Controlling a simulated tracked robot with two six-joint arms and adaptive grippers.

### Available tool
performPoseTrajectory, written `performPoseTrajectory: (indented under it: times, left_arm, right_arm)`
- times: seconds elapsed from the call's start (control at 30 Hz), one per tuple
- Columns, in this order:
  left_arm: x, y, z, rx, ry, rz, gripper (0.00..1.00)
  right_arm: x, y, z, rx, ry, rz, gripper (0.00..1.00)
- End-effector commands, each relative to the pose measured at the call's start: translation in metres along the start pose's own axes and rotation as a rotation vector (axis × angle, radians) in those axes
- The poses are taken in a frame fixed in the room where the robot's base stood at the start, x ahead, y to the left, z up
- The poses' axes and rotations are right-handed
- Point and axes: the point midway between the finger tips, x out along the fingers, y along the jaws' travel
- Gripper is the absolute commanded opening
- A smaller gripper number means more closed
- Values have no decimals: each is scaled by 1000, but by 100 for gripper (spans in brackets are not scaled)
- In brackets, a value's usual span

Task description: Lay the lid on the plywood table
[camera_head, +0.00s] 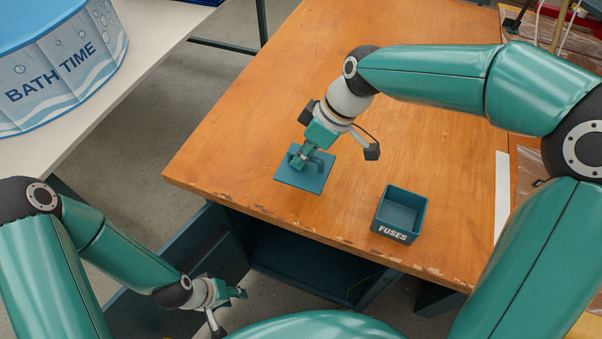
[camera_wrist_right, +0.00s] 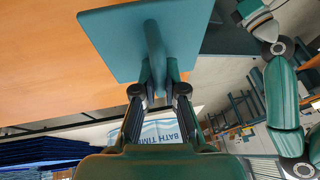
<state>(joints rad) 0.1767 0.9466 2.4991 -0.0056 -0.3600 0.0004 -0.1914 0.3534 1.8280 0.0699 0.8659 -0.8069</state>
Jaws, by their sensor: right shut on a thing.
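The lid (camera_head: 314,181) is a flat teal square plate with a raised handle, over the front left part of the orange-brown plywood table (camera_head: 240,140). My right gripper (camera_head: 301,160) points down and is shut on the lid's handle. In the right wrist view, the handle (camera_wrist_right: 155,45) stands between the fingertips (camera_wrist_right: 159,72) and the plate (camera_wrist_right: 108,40) looks roughly level. I cannot tell whether the lid touches the tabletop or hangs just above it. My left gripper (camera_head: 238,293) is low in front of the table, away from the lid; its finger opening is unclear.
An open teal box (camera_head: 392,235) labelled FUSES stands on the table right of the lid, near the front edge. A white table (camera_head: 130,65) with a blue BATH TIME tub (camera_head: 65,72) is at the left. The tabletop behind the lid is clear.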

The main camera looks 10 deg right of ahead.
Motion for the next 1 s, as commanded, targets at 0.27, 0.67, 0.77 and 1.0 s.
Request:
performPoseTrajectory:
  times: [0.27,0.67,0.77,1.0]
  left_arm:
    - [2,-1,0,0,0,0,40]
    - [4,-2,0,0,0,0,40]
    - [4,-2,0,0,0,0,40]
    - [6,-2,0,0,0,0,40]
  right_arm:
    - [22,5,11,4,0,0,0]
    - [56,12,25,4,2,3,0]
    - [55,12,25,4,2,3,0]
    - [57,12,26,4,2,3,22]
